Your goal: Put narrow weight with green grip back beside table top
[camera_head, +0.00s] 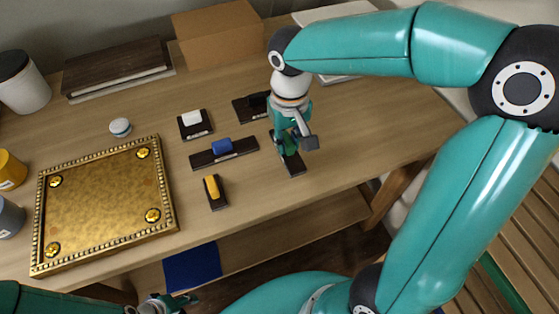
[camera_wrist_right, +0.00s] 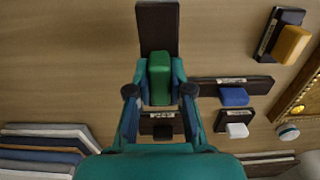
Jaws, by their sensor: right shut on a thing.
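The narrow weight with the green grip (camera_wrist_right: 159,78) has a long dark base. In the right wrist view its grip is between the fingers of my right gripper (camera_wrist_right: 159,95), which is shut on it. In the head view the dark base of the weight (camera_head: 295,168) shows below my right gripper (camera_head: 287,140), near the table's front right; whether it touches the wood is unclear. The gilt table top (camera_head: 105,205), a gold panel with a beaded rim, lies at the left, apart from the weight. My left gripper (camera_head: 163,304) is at the bottom edge, partly cut off.
Weights with blue (camera_head: 222,145), yellow (camera_head: 212,187), white (camera_head: 192,118) and black (camera_head: 257,99) grips lie between the panel and my right gripper. A cardboard box (camera_head: 218,32) and dark boards (camera_head: 115,62) stand at the back. Bare wood lies right of the weight.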

